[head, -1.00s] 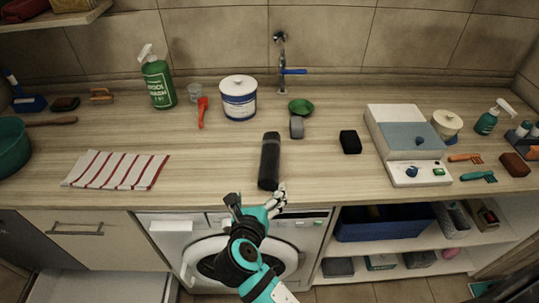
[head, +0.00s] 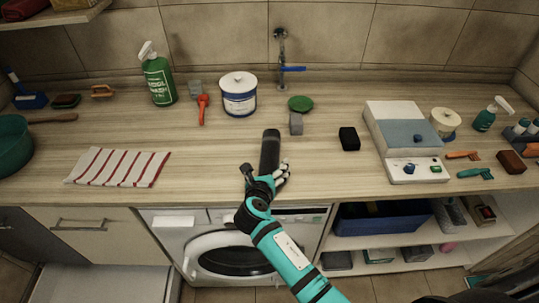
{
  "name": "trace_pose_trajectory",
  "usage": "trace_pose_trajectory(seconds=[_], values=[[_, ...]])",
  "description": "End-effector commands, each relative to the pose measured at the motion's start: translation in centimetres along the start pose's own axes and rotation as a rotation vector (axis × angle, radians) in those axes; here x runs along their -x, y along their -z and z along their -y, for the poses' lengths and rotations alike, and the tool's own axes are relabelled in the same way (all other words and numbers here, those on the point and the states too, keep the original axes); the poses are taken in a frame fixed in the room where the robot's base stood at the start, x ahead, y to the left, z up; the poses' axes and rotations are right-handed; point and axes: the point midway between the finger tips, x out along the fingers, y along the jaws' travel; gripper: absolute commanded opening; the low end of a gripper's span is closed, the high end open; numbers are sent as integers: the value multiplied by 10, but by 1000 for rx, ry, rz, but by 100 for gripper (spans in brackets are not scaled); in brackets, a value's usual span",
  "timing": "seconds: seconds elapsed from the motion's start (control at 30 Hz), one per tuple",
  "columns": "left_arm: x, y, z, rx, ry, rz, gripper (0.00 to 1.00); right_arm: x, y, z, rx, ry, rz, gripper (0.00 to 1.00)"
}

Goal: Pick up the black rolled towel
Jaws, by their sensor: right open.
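The black rolled towel (head: 270,150) lies on the wooden counter in the middle of the head view, its long side pointing away from me. My right gripper (head: 265,173) is open at the towel's near end, with a dark finger on the left and a paler finger on the right. The fingers and hand hide the near end of the towel. I cannot tell whether the fingers touch it. My left gripper is not in view.
A grey block (head: 296,124) and green dish (head: 300,103) lie just beyond the towel. A black block (head: 349,139) is to its right. A striped cloth (head: 118,167) lies to the left. A white tub (head: 239,95) stands behind. Counter beside the towel is clear.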

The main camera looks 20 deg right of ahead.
Motion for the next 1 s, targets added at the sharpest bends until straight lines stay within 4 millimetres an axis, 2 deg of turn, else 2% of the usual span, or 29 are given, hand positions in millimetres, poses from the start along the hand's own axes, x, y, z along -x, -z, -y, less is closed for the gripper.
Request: trace_pose_trajectory(seconds=[0.13, 0.6, 1.0], values=[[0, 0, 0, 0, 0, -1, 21, 0, 0, 0, 0, 0, 0, 91], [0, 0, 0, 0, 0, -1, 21, 0, 0, 0, 0, 0, 0, 29], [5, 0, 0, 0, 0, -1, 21, 1, -4, 2, 1, 0, 0, 28]])
